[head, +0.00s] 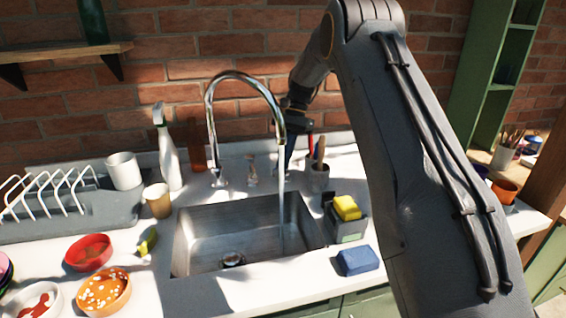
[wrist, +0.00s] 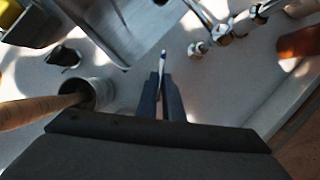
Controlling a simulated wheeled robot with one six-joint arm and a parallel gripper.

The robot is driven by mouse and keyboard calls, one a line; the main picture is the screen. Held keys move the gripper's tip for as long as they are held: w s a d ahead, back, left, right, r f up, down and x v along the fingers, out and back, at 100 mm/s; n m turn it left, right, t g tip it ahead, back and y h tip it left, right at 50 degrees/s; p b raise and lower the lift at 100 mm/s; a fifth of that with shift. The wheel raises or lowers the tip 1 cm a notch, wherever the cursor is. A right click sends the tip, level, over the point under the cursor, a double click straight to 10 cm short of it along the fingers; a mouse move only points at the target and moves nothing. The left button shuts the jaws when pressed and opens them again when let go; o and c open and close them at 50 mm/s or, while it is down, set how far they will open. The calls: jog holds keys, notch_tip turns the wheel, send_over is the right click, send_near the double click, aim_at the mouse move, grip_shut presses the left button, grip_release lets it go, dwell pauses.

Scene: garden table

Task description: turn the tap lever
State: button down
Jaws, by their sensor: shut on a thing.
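The chrome tap (head: 212,120) has a tall curved spout over the sink, and a stream of water (head: 281,215) runs from it. Small chrome fittings stand at its foot (head: 251,170); they also show in the wrist view (wrist: 225,36). My gripper (head: 288,165) points down behind the spout, close to the right-hand fitting. In the wrist view its fingers (wrist: 162,78) are shut on a slim pale piece with a blue mark (wrist: 163,57). I cannot tell whether this piece is the tap lever. The spout and my arm partly hide the gripper in the head view.
A small grey cup of utensils (head: 319,180) stands close right of my gripper; its wooden handle (wrist: 40,109) shows in the wrist view. The steel sink (head: 205,245) lies in front. A yellow sponge (head: 347,207) and a spray bottle (head: 169,160) stand nearby. The brick wall is behind.

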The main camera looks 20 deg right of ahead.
jog(key=shift+n, duration=0.8)
jog(key=shift+h, duration=0.3)
jog(key=shift+r, duration=0.1)
jog(key=c, duration=1.9)
grip_release()
jog(key=b+v, duration=0.2)
jog(key=v, duration=0.5)
jog(key=shift+w+d+r+b, duration=0.2)
jog(key=shift+w+r+b, duration=0.05)
jog(key=shift+b, duration=0.15)
